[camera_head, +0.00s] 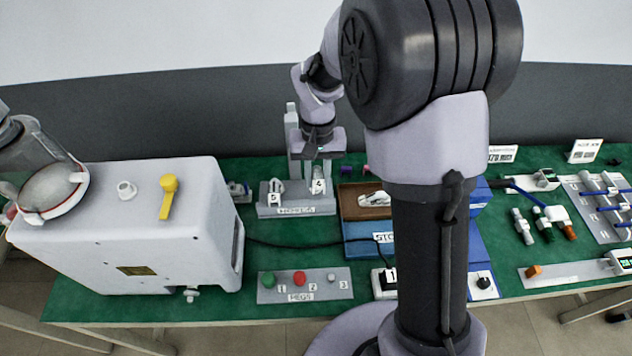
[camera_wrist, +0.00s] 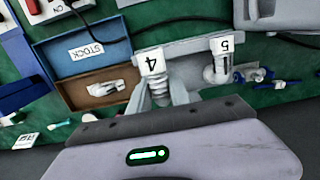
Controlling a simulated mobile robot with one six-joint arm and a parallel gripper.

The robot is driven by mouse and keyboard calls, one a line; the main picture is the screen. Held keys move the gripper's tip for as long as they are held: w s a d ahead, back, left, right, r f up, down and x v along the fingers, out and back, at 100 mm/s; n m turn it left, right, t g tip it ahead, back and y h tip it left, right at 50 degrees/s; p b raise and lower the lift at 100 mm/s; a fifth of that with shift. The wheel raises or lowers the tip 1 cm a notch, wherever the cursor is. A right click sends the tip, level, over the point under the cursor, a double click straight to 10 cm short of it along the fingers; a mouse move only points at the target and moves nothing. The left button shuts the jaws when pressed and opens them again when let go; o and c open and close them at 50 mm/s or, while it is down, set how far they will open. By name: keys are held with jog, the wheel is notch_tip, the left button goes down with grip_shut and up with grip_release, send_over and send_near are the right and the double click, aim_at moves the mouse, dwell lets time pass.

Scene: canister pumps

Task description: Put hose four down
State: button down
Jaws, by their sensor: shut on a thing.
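Hose four (camera_wrist: 160,88), a pale ribbed piece with a white "4" tag (camera_wrist: 152,62), is at the grey rack (camera_head: 268,210) in the middle of the table. My gripper (camera_head: 317,178) points down over the "4" end of the rack and is shut on hose four. In the wrist view my gripper's body covers the bottom, and part of the hose is hidden behind it. Hose five (camera_wrist: 216,68), with a "5" tag, stands beside it on the same rack. I cannot tell whether hose four touches its seat.
A brown tray (camera_head: 352,205) holding a pale part adjoins the rack, with a blue STOCK tray (camera_head: 362,247) in front. A large white machine (camera_head: 140,225) stands left.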

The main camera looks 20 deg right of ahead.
jog(key=shift+w+f, duration=0.15)
jog(key=shift+w, duration=0.35)
jog(key=shift+f+b, duration=1.4)
jog(key=shift+f, duration=0.85)
jog(key=c, duration=1.2)
grip_release()
jog(key=shift+r, duration=0.1)
